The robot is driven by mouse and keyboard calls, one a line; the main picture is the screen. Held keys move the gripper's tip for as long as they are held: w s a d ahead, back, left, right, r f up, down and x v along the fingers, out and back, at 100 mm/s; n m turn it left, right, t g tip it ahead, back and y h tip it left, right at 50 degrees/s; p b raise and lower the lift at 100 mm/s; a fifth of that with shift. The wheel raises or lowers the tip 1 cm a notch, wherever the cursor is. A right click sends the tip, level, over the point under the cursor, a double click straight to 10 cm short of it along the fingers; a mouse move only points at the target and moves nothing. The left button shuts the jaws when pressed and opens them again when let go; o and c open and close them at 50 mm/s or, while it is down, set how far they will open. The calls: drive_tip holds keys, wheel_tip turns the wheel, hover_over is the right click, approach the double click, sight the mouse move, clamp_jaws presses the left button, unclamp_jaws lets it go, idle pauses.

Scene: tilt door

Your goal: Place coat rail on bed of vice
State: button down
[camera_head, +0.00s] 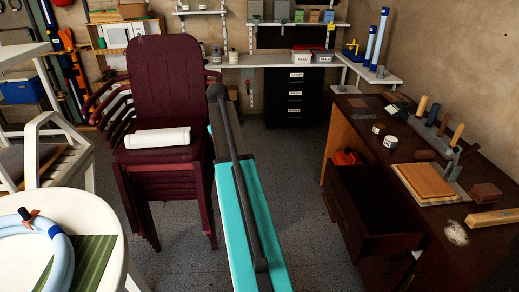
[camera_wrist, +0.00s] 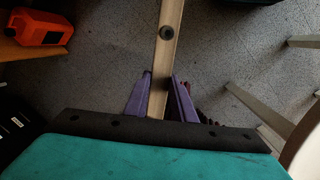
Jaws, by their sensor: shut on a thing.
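The coat rail (camera_wrist: 167,58) is a pale wooden bar with a dark round knob or hole in its face. In the wrist view it runs up from between the purple fingers of my gripper (camera_wrist: 160,77) and past the top edge. The fingers are shut on it, with the floor below. The head view shows neither gripper nor rail; my own teal arm covers the middle. A grey metal fixture (camera_head: 452,165), which may be the vice, stands on the dark workbench at right, beside a tan wooden board (camera_head: 427,181). Its bed cannot be made out clearly.
The workbench (camera_head: 390,152) also carries upright handles, small tins and wooden blocks. A drawer (camera_head: 372,209) below stands open, with an orange item (camera_head: 346,157) by it. Stacked maroon chairs (camera_head: 167,90) and a round white table (camera_head: 88,204) are at left. Floor shows between.

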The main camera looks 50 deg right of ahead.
drive_tip(key=w+a+f+n, duration=0.1)
drive_tip(key=w+a, duration=0.3)
drive_tip(key=a, duration=0.3)
drive_tip(key=w+a+n, duration=0.1)
drive_tip(key=w+a, duration=0.2)
drive_tip(key=a, duration=0.3)
drive_tip(key=a+f+n, duration=0.1)
drive_tip(key=a+n, duration=0.1)
drive_tip(key=a, duration=0.9)
drive_tip(key=w+a+f+n+b, duration=0.1)
drive_tip(key=a+n, duration=0.1)
drive_tip(key=a, duration=0.9)
drive_tip(key=a+f+n+t+b, duration=0.1)
drive_tip(key=a+f, duration=0.1)
drive_tip(key=a, duration=1)
drive_tip(key=shift+w+n+h, duration=0.3)
drive_tip(key=shift+n, duration=0.1)
drive_tip(key=shift+s, duration=0.15)
drive_tip(key=shift+d, duration=0.2)
